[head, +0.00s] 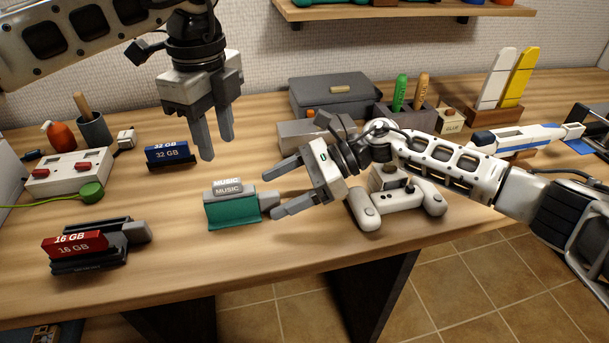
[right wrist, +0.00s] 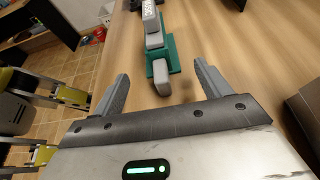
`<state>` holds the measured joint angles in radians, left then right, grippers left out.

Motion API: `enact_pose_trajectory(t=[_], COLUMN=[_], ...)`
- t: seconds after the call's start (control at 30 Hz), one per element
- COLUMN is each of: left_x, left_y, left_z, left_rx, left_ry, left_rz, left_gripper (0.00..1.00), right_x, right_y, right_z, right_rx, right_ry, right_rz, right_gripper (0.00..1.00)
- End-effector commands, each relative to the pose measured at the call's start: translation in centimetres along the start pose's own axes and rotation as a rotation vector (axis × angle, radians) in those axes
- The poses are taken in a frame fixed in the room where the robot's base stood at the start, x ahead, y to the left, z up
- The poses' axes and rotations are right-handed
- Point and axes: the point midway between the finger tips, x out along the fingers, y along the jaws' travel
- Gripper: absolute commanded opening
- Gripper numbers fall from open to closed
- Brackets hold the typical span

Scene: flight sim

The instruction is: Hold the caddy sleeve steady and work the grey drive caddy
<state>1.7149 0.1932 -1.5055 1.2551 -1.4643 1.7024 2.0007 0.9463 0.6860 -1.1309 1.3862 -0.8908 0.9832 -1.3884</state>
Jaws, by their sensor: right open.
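The teal caddy sleeve (head: 232,213) stands upright near the table's front middle. A grey caddy marked MUSIC (head: 228,188) sits in its top, and a grey end piece (head: 268,201) sticks out to the right. My right gripper (head: 270,195) is open, its fingers pointing left on either side of that end piece. In the right wrist view the grey end piece (right wrist: 161,76) lies between the open fingers (right wrist: 161,72), touching neither, with the teal sleeve (right wrist: 170,52) beyond. My left gripper (head: 216,148) is open and empty, pointing down above and behind the sleeve.
A red 16 GB piece (head: 75,242) in a black holder is at front left; a blue 32 GB piece (head: 167,152) stands behind. A white box with red switches (head: 68,175) is at far left. A game controller (head: 395,205) lies under my right arm. Bare table surrounds the sleeve's front.

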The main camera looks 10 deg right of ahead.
Motion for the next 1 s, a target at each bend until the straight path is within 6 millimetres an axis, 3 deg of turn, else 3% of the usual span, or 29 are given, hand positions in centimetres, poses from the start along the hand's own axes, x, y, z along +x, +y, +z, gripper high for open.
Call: enact_pose_trajectory(t=[0.1, 0.3, 0.73, 0.77, 0.93, 1.0], left_x=[0.0, 0.0, 0.0, 0.0, 0.0, 0.0], left_y=[0.0, 0.0, 0.0, 0.0, 0.0, 0.0], left_z=[0.0, 0.0, 0.0, 0.0, 0.0, 0.0], left_rx=[0.000, 0.000, 0.000, 0.000, 0.000, 0.000], left_ry=[0.000, 0.000, 0.000, 0.000, 0.000, 0.000], left_rz=[0.000, 0.000, 0.000, 0.000, 0.000, 0.000], left_gripper=[0.36, 0.36, 0.36, 0.36, 0.36, 0.39], right_x=[2.4, 5.0, 6.0, 6.0, 6.0, 6.0], right_y=[0.0, 0.0, -0.1, -0.1, -0.1, -0.1], right_z=[0.1, 0.0, 0.0, 0.0, 0.0, 0.0], right_rx=[0.000, 0.002, 0.002, 0.002, 0.002, 0.002], right_ry=[-0.002, -0.001, -0.001, -0.001, -0.001, -0.001], right_rz=[0.002, -0.001, -0.002, -0.003, -0.002, -0.002], right_gripper=[0.76, 0.76, 0.76, 0.74, 0.26, 0.25])
